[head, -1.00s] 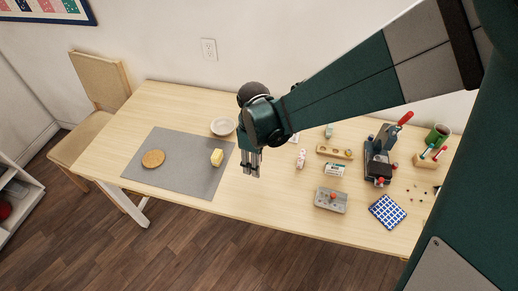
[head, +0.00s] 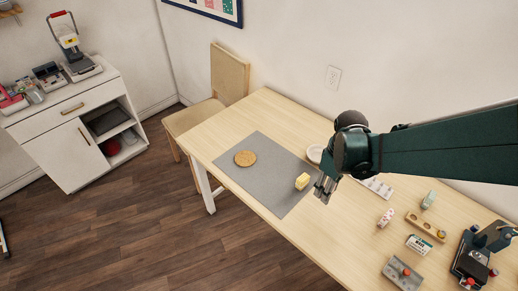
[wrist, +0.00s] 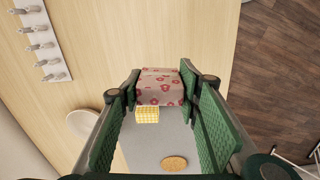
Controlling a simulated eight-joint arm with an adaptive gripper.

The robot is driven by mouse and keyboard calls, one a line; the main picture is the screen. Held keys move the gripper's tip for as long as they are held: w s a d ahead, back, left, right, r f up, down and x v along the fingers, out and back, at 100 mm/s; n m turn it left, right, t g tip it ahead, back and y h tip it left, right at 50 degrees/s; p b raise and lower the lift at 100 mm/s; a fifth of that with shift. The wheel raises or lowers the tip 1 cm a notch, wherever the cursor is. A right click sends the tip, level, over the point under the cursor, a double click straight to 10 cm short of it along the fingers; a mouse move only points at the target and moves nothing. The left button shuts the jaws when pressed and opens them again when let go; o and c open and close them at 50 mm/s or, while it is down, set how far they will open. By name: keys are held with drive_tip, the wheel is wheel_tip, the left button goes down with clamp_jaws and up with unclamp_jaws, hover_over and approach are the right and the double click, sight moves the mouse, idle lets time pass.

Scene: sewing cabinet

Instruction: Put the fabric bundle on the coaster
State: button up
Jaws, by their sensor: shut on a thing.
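The floral fabric bundle (wrist: 160,87), pinkish-grey with red flowers, is between my gripper's (wrist: 163,95) green fingers in the wrist view. My gripper (head: 326,188) is shut on it above the table, near the right edge of the grey mat; the bundle is not clear in the head view. The round tan coaster (head: 245,158) lies flat on the mat's far left part, apart from my gripper. It also shows in the wrist view (wrist: 174,163), with nothing on it.
A yellow checked block (head: 302,181) stands on the grey mat (head: 262,185) between coaster and gripper. A white dish (head: 314,153) is behind my gripper. A white pegged rack (head: 376,187) and several sewing items are to the right. The mat around the coaster is clear.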

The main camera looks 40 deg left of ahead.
drive_tip(key=w+a+r+p, duration=0.1)
drive_tip(key=w+a, duration=0.1)
drive_tip(key=a, duration=1.9)
drive_tip(key=n+p, duration=0.1)
hover_over(245, 158)
drive_tip(key=shift+f, duration=0.2)
drive_tip(key=shift+d, duration=0.1)
drive_tip(key=shift+f, duration=3.15)
drive_tip(key=shift+f+b, duration=0.5)
drive_tip(key=shift+f, duration=1.35)
drive_tip(key=shift+f, duration=0.2)
drive_tip(key=o, duration=0.7)
